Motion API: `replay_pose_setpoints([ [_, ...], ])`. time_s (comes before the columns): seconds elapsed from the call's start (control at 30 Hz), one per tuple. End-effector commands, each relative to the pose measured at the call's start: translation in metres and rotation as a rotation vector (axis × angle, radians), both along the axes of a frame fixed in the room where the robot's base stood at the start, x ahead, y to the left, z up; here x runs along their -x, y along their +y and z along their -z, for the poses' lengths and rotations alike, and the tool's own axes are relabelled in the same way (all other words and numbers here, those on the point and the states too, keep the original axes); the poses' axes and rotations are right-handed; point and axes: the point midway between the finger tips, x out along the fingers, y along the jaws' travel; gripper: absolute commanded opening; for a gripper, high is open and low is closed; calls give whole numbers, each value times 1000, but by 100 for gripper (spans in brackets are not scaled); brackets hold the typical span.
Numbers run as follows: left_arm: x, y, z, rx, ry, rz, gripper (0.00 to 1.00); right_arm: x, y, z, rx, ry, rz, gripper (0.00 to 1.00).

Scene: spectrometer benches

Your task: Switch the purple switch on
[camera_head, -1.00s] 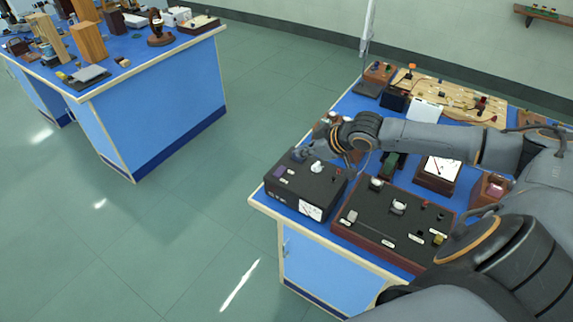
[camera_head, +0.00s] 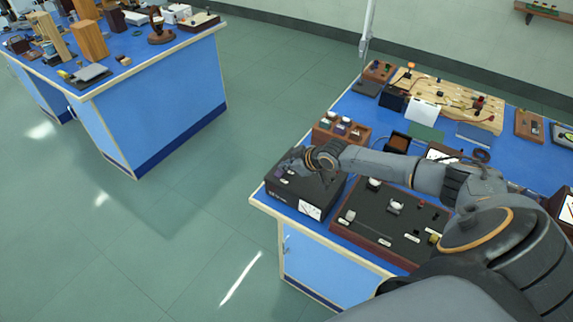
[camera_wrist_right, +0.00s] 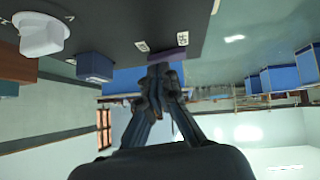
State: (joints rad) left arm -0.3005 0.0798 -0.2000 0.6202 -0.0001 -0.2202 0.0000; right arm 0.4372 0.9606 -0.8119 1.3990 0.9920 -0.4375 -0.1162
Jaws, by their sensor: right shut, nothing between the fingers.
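The purple switch (camera_head: 278,172) is on the top left part of a black instrument box (camera_head: 310,192) with a white meter on its front. It also shows in the right wrist view (camera_wrist_right: 168,54), partly behind the fingertips. My right gripper (camera_head: 291,161) is low over the box's far left part, its forearm coming in from the right. In the wrist view its fingers (camera_wrist_right: 160,70) are shut and empty, with the tips right at the switch; I cannot tell whether they touch it. My left gripper is out of view.
A white knob (camera_wrist_right: 40,35) is on the box, left in the wrist view. A dark wood-edged panel (camera_head: 388,222) with knobs stands right of the box. A wooden rack (camera_head: 342,131) is behind it. Another blue bench (camera_head: 160,107) is at the far left, with clear floor between.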

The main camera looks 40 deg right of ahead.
Motion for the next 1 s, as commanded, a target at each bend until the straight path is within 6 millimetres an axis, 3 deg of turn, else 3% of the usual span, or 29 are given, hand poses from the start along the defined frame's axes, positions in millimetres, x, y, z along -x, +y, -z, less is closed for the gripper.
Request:
replay_pose_setpoints([
  [0.2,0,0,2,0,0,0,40,0,0,1,0,0,0,0],
  [0.37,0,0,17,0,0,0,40,-1,-4,12,2,0,1,0],
  [1.0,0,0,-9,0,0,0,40,5,9,3,-1,6,-1,0],
])
